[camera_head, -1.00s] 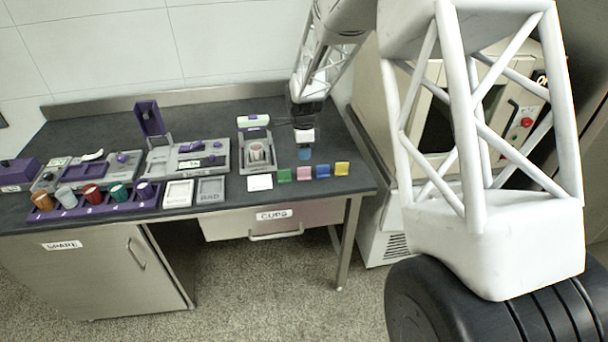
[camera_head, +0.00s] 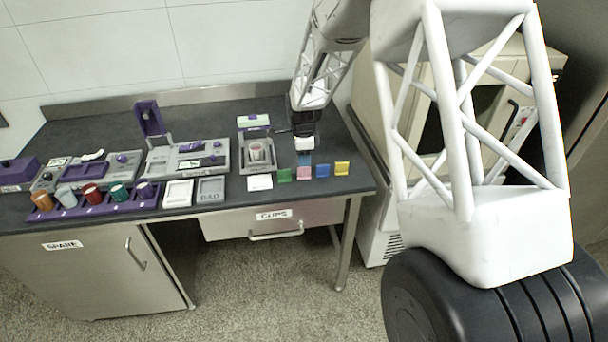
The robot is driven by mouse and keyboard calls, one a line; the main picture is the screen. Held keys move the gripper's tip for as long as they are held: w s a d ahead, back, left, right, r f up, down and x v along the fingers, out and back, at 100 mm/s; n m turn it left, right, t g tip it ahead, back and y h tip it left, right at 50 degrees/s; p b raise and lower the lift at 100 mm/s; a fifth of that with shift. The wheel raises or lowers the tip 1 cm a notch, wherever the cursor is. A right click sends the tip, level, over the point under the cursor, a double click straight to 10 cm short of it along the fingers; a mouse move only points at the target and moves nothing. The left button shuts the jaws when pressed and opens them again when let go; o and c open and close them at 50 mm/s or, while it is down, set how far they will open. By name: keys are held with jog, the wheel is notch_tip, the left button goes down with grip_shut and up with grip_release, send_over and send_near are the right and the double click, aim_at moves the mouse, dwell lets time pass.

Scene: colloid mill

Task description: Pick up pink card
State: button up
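The pink card (camera_head: 303,174) stands in a row of small coloured cards near the front right of the dark worktop, between the green card (camera_head: 284,176) and the blue card (camera_head: 322,171). The fingers are too small here to tell open from shut.
A yellow card (camera_head: 342,168) stands at the row's right end, and a white card (camera_head: 260,182) lies to the left. A grey cup holder (camera_head: 257,168) stands behind left. A purple rack (camera_head: 105,207) with several cups is farther left. Bare worktop (camera_head: 345,140) lies right of my gripper.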

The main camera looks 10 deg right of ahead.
aim_at(304, 168)
jog(key=shift+s+f, duration=0.2)
jog(key=shift+f, duration=2.4)
grip_shut()
